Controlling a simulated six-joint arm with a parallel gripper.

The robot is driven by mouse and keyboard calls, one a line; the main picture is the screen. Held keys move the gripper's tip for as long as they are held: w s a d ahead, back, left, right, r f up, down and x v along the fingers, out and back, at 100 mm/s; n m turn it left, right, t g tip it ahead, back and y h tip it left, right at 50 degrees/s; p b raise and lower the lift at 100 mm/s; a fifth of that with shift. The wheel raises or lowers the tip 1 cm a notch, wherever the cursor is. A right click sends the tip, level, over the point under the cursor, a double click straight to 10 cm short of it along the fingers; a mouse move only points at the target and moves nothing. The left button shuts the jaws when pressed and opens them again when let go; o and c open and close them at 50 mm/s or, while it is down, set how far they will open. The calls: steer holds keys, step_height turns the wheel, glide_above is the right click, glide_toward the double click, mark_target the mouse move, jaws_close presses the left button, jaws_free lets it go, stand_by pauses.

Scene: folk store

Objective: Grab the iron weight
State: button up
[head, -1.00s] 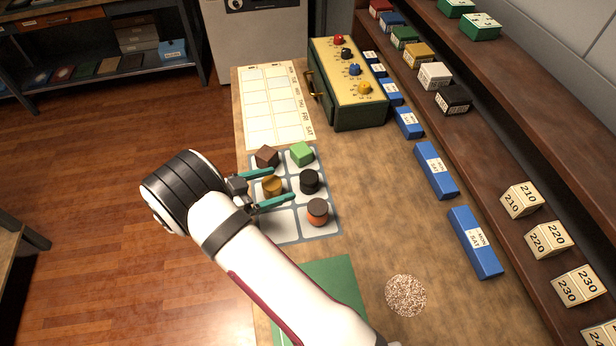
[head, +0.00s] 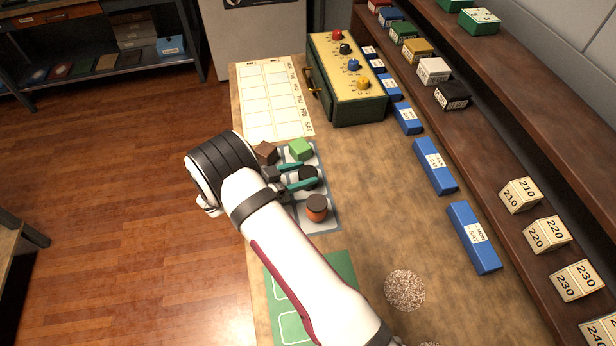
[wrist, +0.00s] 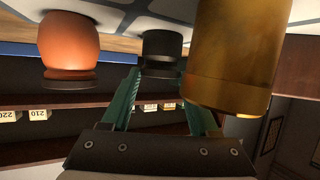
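The iron weight, which I take to be the dark grooved cylinder (head: 309,172), stands upright on the grey gridded mat (head: 328,220), right of my gripper. In the wrist view the iron weight (wrist: 163,50) appears upside down, beyond and between the teal fingers. My gripper (head: 307,176) is open and low over the mat, its fingertips at the weight's two sides. In the wrist view the gripper (wrist: 160,92) shows a gap between its fingers. I cannot tell whether either finger touches the weight.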

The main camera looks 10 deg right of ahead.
jaws_close()
